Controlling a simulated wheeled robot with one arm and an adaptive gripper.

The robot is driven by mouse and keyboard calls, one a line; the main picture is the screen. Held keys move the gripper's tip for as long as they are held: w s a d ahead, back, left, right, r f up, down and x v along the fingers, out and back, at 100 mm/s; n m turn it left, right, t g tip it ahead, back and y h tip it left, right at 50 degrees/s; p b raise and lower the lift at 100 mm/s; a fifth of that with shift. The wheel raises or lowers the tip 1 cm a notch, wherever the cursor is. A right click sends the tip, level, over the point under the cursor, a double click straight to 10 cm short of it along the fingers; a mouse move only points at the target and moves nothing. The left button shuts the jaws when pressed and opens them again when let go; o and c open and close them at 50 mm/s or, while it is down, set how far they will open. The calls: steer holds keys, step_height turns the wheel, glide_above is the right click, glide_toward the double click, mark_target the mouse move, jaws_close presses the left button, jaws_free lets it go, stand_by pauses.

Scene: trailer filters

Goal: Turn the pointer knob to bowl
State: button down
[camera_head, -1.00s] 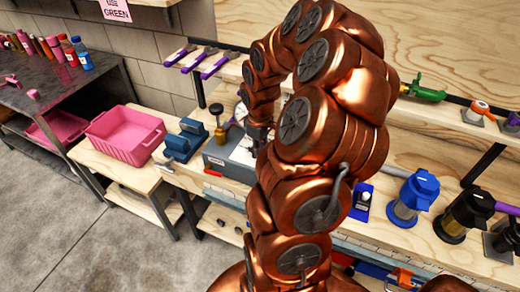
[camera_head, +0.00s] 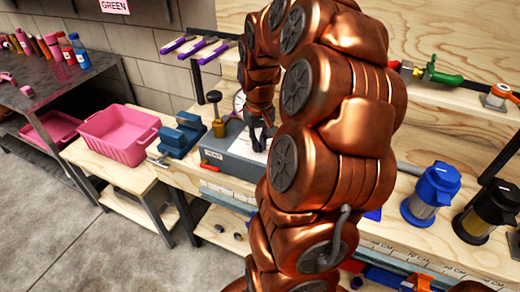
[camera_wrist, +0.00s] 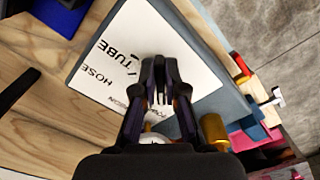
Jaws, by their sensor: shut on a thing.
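The grey box (camera_head: 229,161) stands on the wooden bench, with a white label plate on top. In the wrist view the plate (camera_wrist: 112,58) reads HOSE and TUBE, and the rest of its lettering is partly hidden. My gripper (camera_wrist: 161,68) is over the plate, its dark fingers closed on the pointer knob, which is mostly hidden between them. Which marking the pointer faces cannot be told. In the head view my gripper (camera_head: 263,135) reaches down onto the box top, partly behind my copper arm.
A brass cylinder (camera_head: 218,124) and a round white gauge (camera_head: 239,101) stand close by the gripper. A blue vise (camera_head: 182,136) and a pink bin (camera_head: 118,135) are to the left. Blue-topped (camera_head: 431,193) and black-topped (camera_head: 486,212) filters stand to the right.

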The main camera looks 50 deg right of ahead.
steer(key=shift+a+f+m+b, duration=0.1)
steer(key=shift+m+b, duration=0.4)
steer(key=shift+m, duration=0.1)
steer(key=c, duration=1.2)
jaws_free()
steer(key=shift+c, duration=0.2)
step_height(320, 180, up, 12)
